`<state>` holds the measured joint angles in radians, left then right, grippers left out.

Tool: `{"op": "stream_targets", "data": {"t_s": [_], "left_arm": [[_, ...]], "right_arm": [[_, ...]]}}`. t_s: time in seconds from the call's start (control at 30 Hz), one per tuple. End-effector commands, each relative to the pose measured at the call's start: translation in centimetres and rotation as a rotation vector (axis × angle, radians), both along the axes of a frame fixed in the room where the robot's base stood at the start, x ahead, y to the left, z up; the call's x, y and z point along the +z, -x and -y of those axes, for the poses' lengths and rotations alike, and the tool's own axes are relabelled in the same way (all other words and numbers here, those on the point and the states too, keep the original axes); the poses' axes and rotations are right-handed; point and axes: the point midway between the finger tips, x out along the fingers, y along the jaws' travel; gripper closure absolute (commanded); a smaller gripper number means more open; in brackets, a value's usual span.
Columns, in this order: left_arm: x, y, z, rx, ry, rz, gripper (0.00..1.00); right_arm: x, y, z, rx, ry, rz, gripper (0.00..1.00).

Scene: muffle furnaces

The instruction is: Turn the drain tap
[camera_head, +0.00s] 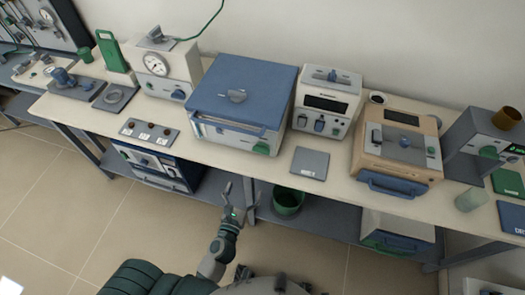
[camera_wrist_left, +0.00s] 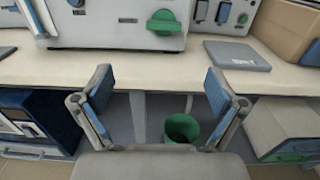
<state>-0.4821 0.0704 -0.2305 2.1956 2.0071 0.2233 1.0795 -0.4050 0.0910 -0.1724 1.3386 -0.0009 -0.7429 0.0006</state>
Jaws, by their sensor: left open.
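A green tap handle (camera_head: 262,148) sits low on the front right of a blue-lidded, white-bodied box (camera_head: 240,92) on the bench. I take this green handle to be the drain tap. The green handle (camera_wrist_left: 163,22) is at the top middle of the left wrist view. My left gripper (camera_head: 238,186) is open and empty, in front of the bench edge and below the handle, apart from it. Its two fingers (camera_wrist_left: 158,82) stand wide apart in the wrist view. My right gripper is not in view.
A green bucket (camera_head: 288,201) stands on the lower shelf under the bench. A grey plate (camera_head: 310,163) lies right of the box. A white instrument (camera_head: 327,101) and a tan furnace (camera_head: 397,150) stand further right. A dial instrument (camera_head: 166,67) stands left.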

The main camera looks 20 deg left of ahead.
Motion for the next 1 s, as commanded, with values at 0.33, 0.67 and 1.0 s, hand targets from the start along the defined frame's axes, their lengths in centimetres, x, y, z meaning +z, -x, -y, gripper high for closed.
{"op": "stream_targets", "data": {"t_s": [0.33, 0.67, 1.0], "left_arm": [[0.4, -8.1, 0.7, -0.002, -0.010, 0.005, 0.04], [0.1, -14.4, 0.6, -0.001, -0.007, 0.002, 0.04], [0.1, -15.9, 0.8, -0.002, -0.009, 0.001, 0.04]], "right_arm": [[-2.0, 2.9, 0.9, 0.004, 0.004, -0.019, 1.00], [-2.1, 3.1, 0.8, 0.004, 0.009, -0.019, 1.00], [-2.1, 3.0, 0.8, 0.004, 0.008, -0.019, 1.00]]}}
